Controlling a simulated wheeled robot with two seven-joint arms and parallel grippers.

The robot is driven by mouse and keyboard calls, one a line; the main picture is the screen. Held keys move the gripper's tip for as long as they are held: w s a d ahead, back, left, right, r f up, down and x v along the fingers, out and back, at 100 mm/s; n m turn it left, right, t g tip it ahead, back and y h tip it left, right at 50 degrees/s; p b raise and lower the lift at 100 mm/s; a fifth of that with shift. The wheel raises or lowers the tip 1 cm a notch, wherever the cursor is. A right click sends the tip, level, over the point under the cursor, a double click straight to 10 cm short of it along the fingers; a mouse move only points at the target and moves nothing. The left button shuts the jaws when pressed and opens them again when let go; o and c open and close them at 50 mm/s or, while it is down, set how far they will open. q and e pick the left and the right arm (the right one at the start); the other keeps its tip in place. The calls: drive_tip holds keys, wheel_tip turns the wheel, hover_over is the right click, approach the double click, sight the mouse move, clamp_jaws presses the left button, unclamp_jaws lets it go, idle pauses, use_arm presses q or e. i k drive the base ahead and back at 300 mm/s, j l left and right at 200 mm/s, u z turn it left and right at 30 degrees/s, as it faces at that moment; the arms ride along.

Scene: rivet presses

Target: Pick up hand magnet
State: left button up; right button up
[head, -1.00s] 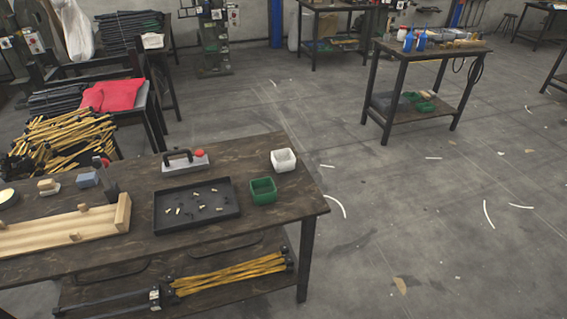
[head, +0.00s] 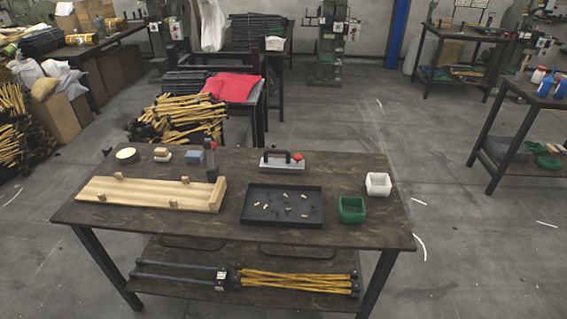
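The hand magnet (head: 281,162) is a light grey block with a dark handle and a red knob at its right end. It stands on the dark wooden table (head: 330,234), behind the black tray (head: 283,224), near the table's far edge. Nothing covers it. Neither of my grippers shows in the head view.
The tray holds several small rivets. Right of it are a green bin (head: 352,209) and a white bin (head: 378,184). Left are a wooden fixture (head: 140,194), a dark upright tool (head: 211,160) and small blocks. Open floor lies right of the table.

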sight(287, 165)
drive_tip(key=i+j+z, duration=0.25)
drive_tip(key=i+z, duration=0.2)
drive_tip(key=i+j+z, duration=0.4)
drive_tip(key=k+l, duration=0.1)
